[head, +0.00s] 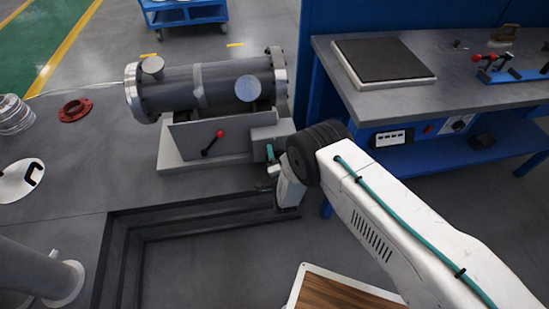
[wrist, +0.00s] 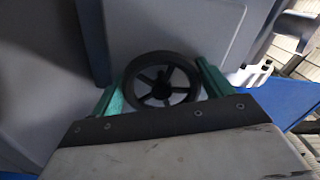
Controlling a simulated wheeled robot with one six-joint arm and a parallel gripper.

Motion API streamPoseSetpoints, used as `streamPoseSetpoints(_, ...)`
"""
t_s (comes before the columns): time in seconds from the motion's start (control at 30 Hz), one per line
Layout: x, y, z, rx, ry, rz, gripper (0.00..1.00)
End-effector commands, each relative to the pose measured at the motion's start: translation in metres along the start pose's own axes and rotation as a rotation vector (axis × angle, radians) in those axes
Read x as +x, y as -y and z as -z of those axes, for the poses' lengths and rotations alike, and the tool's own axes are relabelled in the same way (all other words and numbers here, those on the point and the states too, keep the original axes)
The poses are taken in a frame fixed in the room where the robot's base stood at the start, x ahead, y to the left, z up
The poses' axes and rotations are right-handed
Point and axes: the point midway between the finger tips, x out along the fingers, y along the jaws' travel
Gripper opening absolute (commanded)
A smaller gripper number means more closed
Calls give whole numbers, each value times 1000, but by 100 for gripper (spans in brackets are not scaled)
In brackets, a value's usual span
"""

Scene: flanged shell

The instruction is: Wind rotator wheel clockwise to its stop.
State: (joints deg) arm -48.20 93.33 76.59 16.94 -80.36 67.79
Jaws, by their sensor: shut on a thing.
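The rotator wheel (wrist: 142,85) is a black spoked handwheel. In the wrist view it sits between the two green fingers of my gripper (wrist: 162,78), which are shut on its rim from both sides. In the head view my gripper (head: 268,170) is at the right end of the rotator stand (head: 190,150), beside a grey box (head: 268,136). The wheel cannot be made out there. The grey flanged shell (head: 225,82) lies horizontally on the stand, with a round capped port facing me.
A lever with a red knob (head: 213,144) sticks out of the stand's front. A workbench (head: 460,90) with a dark plate stands close on the right.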

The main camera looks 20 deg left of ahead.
Motion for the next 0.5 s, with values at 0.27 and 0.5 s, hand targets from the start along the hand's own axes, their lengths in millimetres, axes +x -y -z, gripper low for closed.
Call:
streamPoseSetpoints(0.27,0,0,1,69,-1,-1,56)
streamPoseSetpoints(0.5,0,0,1,81,-1,-1,56)
